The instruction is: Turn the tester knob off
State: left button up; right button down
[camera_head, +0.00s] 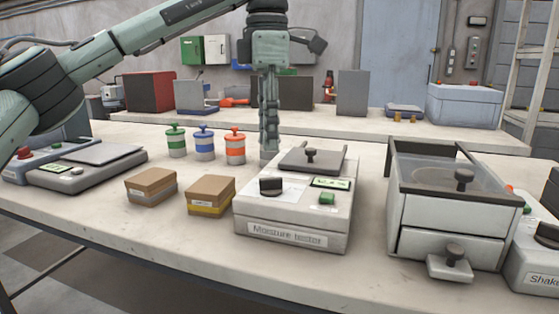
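The moisture tester (296,238) is a pale box on the front table, with a name label on its front. Its black tester knob (271,186) is on the left of the sloped top face. A lit green display (330,183) and a green button (327,198) are to the right of the knob. A dark grey lid with a small black knob (311,155) covers the rear. My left gripper (269,150) points down behind and above the tester knob, apart from it. Its fingers show edge-on, so their opening is unclear. My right gripper is out of view.
Two small brown-topped boxes (210,195) stand left of the tester. Green, blue and orange canisters (204,143) stand behind them. A scale (75,172) is at far left. A glass-topped drawer unit (450,212) and a shaker (540,255) are at right.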

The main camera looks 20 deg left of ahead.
aim_at(268, 178)
pick_arm(q)
jog(key=shift+f, duration=0.3)
jog(key=shift+s+f, duration=0.15)
jog(key=shift+f, duration=0.45)
jog(key=shift+s+f, duration=0.15)
jog(key=shift+f, duration=0.45)
notch_tip(268, 178, down, 4)
jog(key=shift+r, duration=0.2)
jog(key=shift+f, duration=0.5)
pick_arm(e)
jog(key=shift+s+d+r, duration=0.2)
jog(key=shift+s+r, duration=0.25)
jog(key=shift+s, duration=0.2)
pick_arm(q)
jog(key=shift+w, duration=0.1)
grip_shut()
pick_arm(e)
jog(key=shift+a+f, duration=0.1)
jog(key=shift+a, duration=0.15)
